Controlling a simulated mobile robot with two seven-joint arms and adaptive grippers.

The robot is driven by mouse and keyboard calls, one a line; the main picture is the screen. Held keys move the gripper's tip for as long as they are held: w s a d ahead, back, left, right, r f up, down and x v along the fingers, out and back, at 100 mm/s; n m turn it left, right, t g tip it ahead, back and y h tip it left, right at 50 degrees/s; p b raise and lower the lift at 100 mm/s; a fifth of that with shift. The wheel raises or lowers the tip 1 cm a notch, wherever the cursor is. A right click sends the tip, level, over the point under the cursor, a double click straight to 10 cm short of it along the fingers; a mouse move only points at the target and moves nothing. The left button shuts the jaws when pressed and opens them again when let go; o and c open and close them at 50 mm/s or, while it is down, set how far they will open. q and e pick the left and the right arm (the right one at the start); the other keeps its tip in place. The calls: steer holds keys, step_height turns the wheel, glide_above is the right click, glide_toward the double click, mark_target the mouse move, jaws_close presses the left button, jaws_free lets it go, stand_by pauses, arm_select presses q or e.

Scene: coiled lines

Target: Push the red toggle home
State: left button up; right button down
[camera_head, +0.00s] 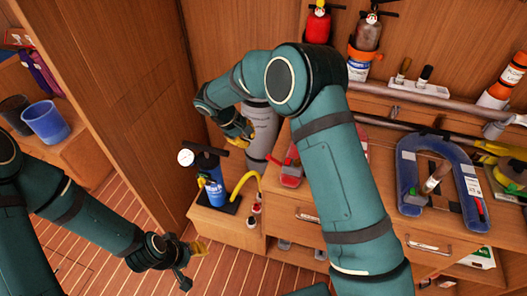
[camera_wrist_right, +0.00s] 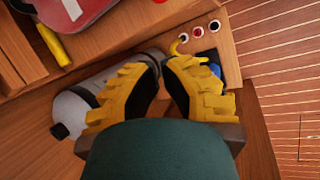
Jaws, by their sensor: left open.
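Small round knobs sit in a row on the wooden cabinet edge. In the right wrist view the middle one looks red, the likely red toggle (camera_wrist_right: 198,32), with a ring around it. In the head view a small red-and-white knob (camera_head: 256,208) shows beside the yellow hose. My right gripper (camera_head: 240,128) is by the grey cylinder, up and left of the knobs. Its yellow fingers (camera_wrist_right: 163,66) point towards the knob row, tips close together with nothing seen between them. My left gripper (camera_head: 196,263) is open and empty over the floor, low left of the cabinet.
A blue pump (camera_head: 211,185) with a gauge and yellow hose (camera_head: 244,182) stands left of the knobs. A grey cylinder (camera_head: 261,135) stands behind. A red case (camera_head: 289,168) lies to the right. Floor (camera_head: 215,275) is clear in front.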

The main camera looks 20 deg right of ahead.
mark_target(275, 161)
steer(key=shift+f, duration=0.15)
steer(key=s+d+f, duration=0.2)
steer(key=d+f, duration=0.3)
steer(key=shift+f, duration=0.4)
steer(key=shift+s, duration=0.15)
steer(key=shift+r, duration=0.1)
steer(key=shift+r+t, duration=0.15)
steer(key=shift+t, duration=0.15)
